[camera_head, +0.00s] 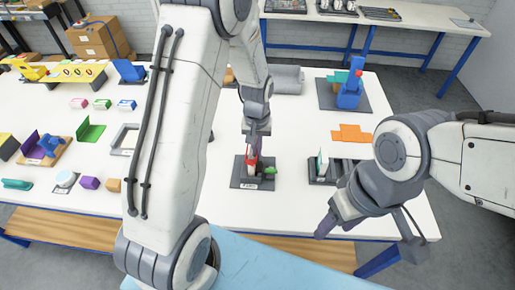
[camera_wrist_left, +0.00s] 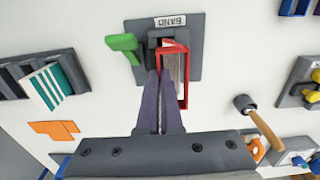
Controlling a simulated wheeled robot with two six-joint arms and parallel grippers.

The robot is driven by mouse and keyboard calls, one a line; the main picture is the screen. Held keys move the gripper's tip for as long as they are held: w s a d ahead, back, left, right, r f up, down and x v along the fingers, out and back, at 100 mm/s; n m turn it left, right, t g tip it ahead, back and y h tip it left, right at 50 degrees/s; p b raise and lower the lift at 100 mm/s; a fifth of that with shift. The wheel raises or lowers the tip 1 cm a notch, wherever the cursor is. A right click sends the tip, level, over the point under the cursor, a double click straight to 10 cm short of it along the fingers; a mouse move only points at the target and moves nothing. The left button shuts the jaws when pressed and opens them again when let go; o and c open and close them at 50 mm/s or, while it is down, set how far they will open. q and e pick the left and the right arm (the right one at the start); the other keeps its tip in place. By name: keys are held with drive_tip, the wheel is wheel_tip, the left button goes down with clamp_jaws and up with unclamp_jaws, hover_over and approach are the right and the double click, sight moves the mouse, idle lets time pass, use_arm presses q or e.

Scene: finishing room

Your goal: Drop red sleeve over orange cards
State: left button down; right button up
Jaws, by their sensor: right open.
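The red sleeve (camera_head: 252,160) is an open frame at the dark holder (camera_head: 240,184), which has a label on its front. In the left wrist view the red sleeve (camera_wrist_left: 184,95) stands against the dark holder (camera_wrist_left: 192,28), with a pale grey piece inside its outline. My left gripper (camera_wrist_left: 161,73) has its purple fingers close together on one wall of the sleeve. In the head view the left gripper (camera_head: 258,140) points down at it. My right gripper (camera_head: 325,228) is open and empty near the front table edge. I cannot make out orange cards at the holder.
A green piece (camera_wrist_left: 124,44) sits beside the holder. A flat orange piece (camera_head: 352,132) lies to the right, behind a dark rack with a teal-striped card (camera_head: 321,163). A blue stand (camera_head: 350,95) is farther back. Coloured parts and fixtures fill the left of the white table.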

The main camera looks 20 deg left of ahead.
use_arm(q)
drive_tip(key=shift+f, duration=0.45)
idle(0.6)
drive_tip(key=c, duration=0.6)
unclamp_jaws()
drive_tip(key=shift+r, duration=0.15)
drive_tip(key=shift+r+p, duration=3.15)
drive_tip(key=shift+r, duration=0.8)
